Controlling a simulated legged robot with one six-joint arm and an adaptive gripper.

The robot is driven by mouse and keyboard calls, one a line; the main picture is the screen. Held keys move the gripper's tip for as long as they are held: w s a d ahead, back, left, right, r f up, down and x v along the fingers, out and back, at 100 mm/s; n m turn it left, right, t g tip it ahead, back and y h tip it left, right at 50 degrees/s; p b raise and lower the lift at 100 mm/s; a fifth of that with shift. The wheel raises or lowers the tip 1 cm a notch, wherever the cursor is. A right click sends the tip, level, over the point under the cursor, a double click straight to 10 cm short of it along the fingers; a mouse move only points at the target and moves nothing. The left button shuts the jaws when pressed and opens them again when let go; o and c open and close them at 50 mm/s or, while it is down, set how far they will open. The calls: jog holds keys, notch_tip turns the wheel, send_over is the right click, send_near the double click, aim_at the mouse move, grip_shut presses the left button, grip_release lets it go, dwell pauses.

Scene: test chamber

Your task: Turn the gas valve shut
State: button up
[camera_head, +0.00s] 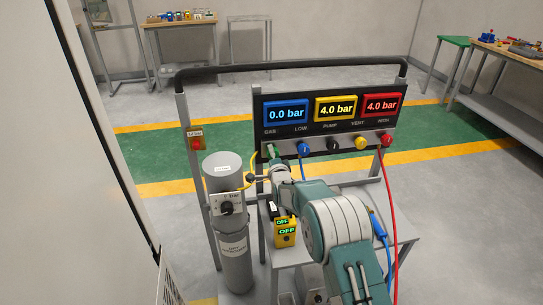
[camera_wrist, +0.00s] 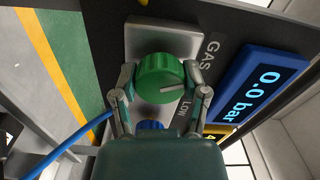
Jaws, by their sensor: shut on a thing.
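The gas valve is a round green knob (camera_wrist: 158,72) on a grey plate beside the word GAS in the wrist view. It has a white pointer line on its face. My gripper (camera_wrist: 161,92) has one finger on each side of the knob and is shut on it. In the head view my gripper (camera_head: 277,168) reaches the left end of the panel (camera_head: 330,131) and mostly hides the knob. The blue gas display (camera_head: 286,113) reads 0.0 bar.
Right of the gas valve are a blue knob (camera_head: 303,148), a black knob (camera_head: 334,144), a yellow knob (camera_head: 361,143) and a red knob (camera_head: 387,141). A red hose (camera_head: 391,200) hangs at right. A grey cylinder (camera_head: 233,250) stands left of my arm.

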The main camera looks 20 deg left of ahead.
jog(key=m, duration=0.4)
jog(key=shift+w+d+f+m, duration=0.1)
jog(key=shift+w+d+m, duration=0.1)
jog(key=shift+d+m, duration=0.1)
jog(key=shift+m, duration=0.3)
jog(key=shift+f, duration=0.2)
jog(key=o, duration=1.1)
jog(key=shift+d, duration=0.1)
jog(key=shift+o, duration=0.2)
jog(key=shift+r, duration=0.15)
jog(key=shift+a, duration=0.2)
jog(key=shift+s, duration=0.15)
jog(key=shift+s+d, duration=0.1)
jog(key=shift+s, duration=0.15)
jog(key=v, duration=1.1)
